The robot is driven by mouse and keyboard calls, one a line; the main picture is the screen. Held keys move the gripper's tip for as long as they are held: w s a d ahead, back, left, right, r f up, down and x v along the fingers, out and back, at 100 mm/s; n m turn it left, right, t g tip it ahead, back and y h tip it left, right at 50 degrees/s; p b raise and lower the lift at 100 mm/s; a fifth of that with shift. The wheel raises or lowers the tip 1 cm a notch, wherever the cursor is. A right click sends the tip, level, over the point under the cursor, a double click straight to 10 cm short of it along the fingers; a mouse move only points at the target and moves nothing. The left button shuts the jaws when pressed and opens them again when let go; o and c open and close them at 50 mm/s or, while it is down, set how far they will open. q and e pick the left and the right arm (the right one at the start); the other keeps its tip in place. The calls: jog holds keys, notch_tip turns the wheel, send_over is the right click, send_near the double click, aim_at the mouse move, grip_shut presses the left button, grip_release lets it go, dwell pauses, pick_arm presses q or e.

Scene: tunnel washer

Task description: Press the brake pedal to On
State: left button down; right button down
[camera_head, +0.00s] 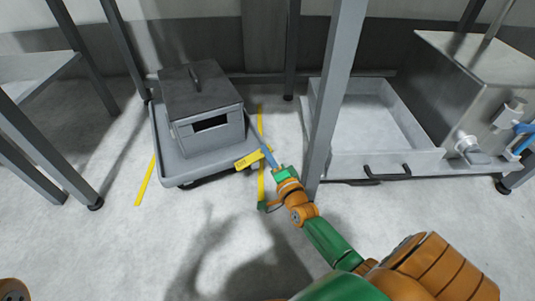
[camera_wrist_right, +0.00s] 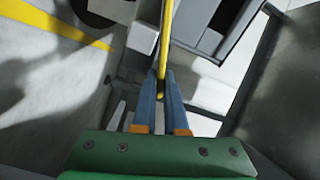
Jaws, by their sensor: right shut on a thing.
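The yellow brake pedal (camera_head: 247,161) sticks out at the right front corner of a grey wheeled dolly (camera_head: 215,164). Small lettering on it is too small to read. My right gripper (camera_head: 269,157) reaches in from the lower right, its blue fingers at the pedal's right end. In the right wrist view the pedal shows edge-on as a thin yellow strip (camera_wrist_right: 165,42) running between the fingertips of the right gripper (camera_wrist_right: 161,76), which are shut on it. My left gripper is out of view.
A grey lidded box (camera_head: 203,110) stands on the dolly. Yellow floor lines (camera_head: 145,180) run on both sides of it. A grey steel post (camera_head: 333,100) rises close to the right of my gripper. A shallow metal tray (camera_head: 365,170) lies beyond it. The floor in front is clear.

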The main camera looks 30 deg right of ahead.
jog(key=shift+f, duration=0.1)
jog(key=m, duration=0.1)
jog(key=f+m+b, duration=0.1)
jog(key=shift+d+m, duration=0.1)
jog(key=shift+m, duration=0.2)
jog(key=shift+f+m+b, duration=0.35)
jog(key=shift+m+b, duration=0.1)
jog(key=shift+m, duration=0.6)
jog(key=shift+f+m+b, duration=0.3)
jog(key=shift+m+b, duration=0.15)
jog(key=shift+m, duration=0.6)
jog(key=c, duration=1)
grip_release()
jog(key=shift+o, duration=0.2)
